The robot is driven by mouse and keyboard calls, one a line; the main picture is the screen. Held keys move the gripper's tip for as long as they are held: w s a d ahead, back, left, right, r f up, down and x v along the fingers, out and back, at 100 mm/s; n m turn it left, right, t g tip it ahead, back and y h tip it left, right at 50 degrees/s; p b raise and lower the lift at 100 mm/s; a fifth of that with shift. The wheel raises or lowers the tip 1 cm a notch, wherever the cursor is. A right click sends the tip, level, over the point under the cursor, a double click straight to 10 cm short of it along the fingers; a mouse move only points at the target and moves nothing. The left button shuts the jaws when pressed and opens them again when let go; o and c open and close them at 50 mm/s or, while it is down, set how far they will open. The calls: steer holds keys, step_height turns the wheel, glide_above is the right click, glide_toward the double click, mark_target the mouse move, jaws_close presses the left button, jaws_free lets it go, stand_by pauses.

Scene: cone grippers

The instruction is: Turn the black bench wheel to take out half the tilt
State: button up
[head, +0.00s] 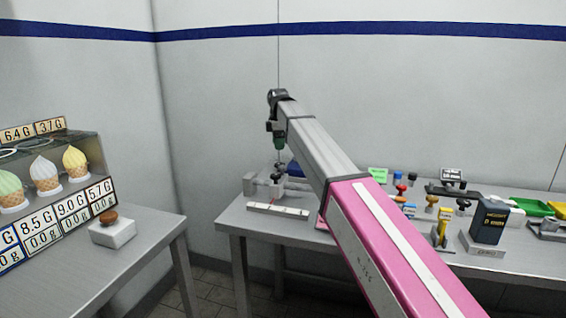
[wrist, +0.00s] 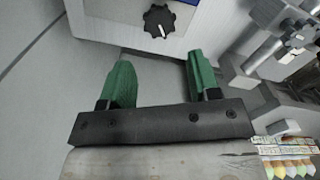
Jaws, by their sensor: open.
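A black scalloped wheel (wrist: 159,21) with a white mark shows at the top of the wrist view. It is on the pale face of a block with a blue patch beside it. My gripper (wrist: 160,65) has two green fingers, spread apart with nothing between them. The wheel lies beyond the fingertips, near the middle of the gap, and looks apart from them. In the head view my gripper (head: 279,141) points down above the left end of the back bench (head: 350,250). I cannot make out the black wheel there.
Grey star-shaped handwheels (wrist: 297,40) on metal rods stand at the right of the wrist view. In the head view a white bar (head: 278,210) lies near the bench's front edge. Several small tools and a dark box (head: 489,222) crowd the bench's right side. An ice-cream display (head: 50,180) stands left.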

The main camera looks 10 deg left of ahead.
mark_target(279, 164)
step_height(279, 164, down, 8)
steer(key=shift+f, duration=0.25)
steer(key=c, duration=0.7)
